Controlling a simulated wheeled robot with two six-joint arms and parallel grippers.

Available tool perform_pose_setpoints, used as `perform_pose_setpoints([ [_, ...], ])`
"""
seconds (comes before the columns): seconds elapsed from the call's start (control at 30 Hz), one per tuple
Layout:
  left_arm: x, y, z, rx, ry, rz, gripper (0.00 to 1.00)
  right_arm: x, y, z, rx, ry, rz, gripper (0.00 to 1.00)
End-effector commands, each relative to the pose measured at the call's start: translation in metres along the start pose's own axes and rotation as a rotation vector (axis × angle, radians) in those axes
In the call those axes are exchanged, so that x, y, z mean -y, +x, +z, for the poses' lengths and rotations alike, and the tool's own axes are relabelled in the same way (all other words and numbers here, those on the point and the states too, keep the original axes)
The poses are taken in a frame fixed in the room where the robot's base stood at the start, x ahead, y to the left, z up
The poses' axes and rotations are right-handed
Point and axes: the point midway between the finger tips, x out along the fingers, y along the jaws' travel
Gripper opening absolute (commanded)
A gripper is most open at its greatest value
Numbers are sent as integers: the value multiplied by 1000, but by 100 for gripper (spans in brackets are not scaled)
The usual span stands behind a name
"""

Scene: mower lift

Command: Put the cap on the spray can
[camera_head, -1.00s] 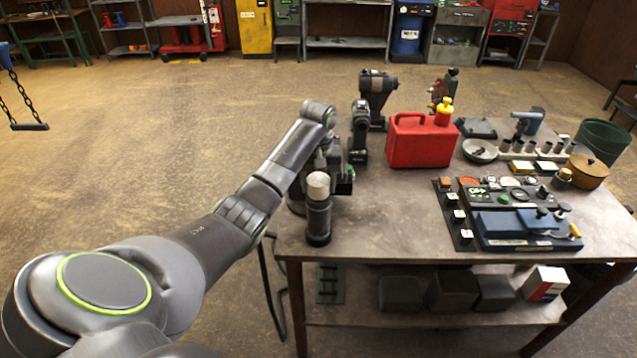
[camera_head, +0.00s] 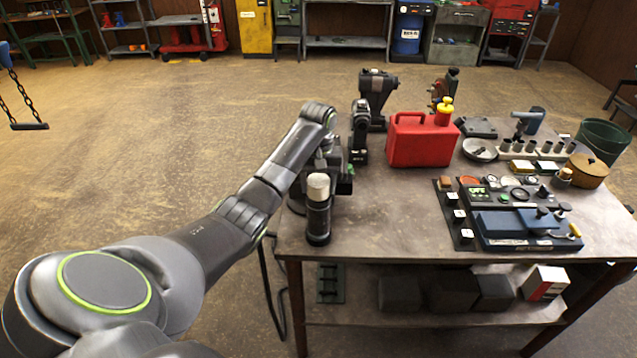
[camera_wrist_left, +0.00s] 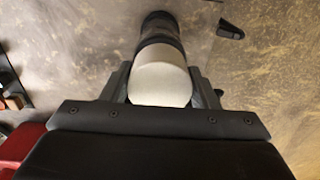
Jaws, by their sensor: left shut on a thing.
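The spray can (camera_head: 318,222) is a dark cylinder standing upright near the left front corner of the table. It also shows in the wrist view (camera_wrist_left: 160,26) beyond the cap. The pale cream cap (camera_head: 318,186) is at the can's top, in line with it; I cannot tell if it is fully seated. My left gripper (camera_head: 326,183) reaches down from behind the can, partly hidden by it. In the wrist view, the fingers are on both sides of the cap (camera_wrist_left: 160,84) and shut on it. My right gripper is not in view.
Dark upright tools (camera_head: 360,130) and a red fuel can (camera_head: 420,140) stand right of my left wrist. A panel with blue parts (camera_head: 515,225) lies at the front right of the table (camera_head: 390,215). Bare tabletop lies just right of the spray can.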

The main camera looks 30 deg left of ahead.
Motion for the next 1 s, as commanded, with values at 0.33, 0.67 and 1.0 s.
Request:
perform_pose_setpoints([
  [0.33,0,8,0,0,0,0,34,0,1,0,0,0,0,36],
  [0.67,0,7,0,0,0,0,64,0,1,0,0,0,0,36],
  [1.0,-1,-15,-8,-1,1,0,64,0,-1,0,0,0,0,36],
])
